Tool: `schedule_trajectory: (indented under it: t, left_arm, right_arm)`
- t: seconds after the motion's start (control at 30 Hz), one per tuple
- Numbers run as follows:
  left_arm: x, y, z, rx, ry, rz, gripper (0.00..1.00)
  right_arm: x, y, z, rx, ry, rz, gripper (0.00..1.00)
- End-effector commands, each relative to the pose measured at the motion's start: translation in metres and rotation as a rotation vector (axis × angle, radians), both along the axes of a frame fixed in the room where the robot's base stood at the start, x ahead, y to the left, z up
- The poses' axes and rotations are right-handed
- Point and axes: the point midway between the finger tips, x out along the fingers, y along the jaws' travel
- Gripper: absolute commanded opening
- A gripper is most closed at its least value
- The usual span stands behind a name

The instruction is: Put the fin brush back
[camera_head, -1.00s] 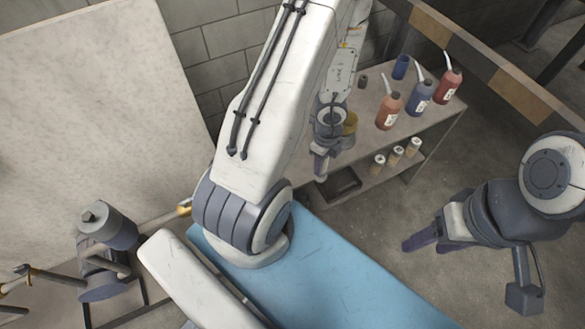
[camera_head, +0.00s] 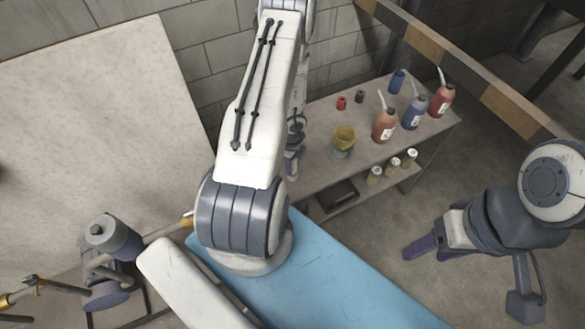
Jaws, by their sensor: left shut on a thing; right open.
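My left gripper (camera_head: 292,165) shows only in part, behind my large white arm link, just left of the yellow cup-like holder (camera_head: 343,132) on the workbench. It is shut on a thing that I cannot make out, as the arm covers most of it. I cannot pick out the fin brush for certain. My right gripper (camera_head: 424,248) is open and empty over the floor at the right, with its two dark fingers apart.
The workbench (camera_head: 318,135) carries a red cap (camera_head: 341,103), a dark cap (camera_head: 360,96), a blue cup (camera_head: 397,81) and three spouted bottles (camera_head: 384,125). Small jars (camera_head: 374,176) stand on its lower shelf. A grey machine (camera_head: 112,240) with a tan rod is at left. A blue surface (camera_head: 330,280) lies in front.

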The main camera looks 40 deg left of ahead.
Motion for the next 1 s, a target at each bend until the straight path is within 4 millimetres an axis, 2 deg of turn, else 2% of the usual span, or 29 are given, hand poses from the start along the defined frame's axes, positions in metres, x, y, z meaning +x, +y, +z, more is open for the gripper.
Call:
schedule_trajectory:
  t: [0.3,0.57,0.6,0.67,1.0]
  left_arm:
    - [0.000,0.000,-0.040,0.000,0.000,-0.001,0.00]
    - [0.000,-0.001,-0.040,-0.001,0.000,0.000,0.00]
    - [0.000,-0.001,-0.041,-0.001,0.000,0.000,0.46]
    - [0.000,-0.001,-0.041,-0.001,0.001,0.000,0.68]
    - [0.000,0.000,-0.039,0.000,0.000,0.000,0.68]
  right_arm:
    - [0.000,0.000,-0.040,-0.001,0.001,0.000,0.57]
    - [0.000,0.000,-0.040,0.000,0.000,0.000,0.57]
    - [0.000,0.000,-0.040,0.000,0.000,0.000,0.57]
    - [0.000,0.000,-0.040,0.000,0.000,0.001,0.57]
    - [0.000,0.000,-0.039,0.000,0.000,0.000,0.57]
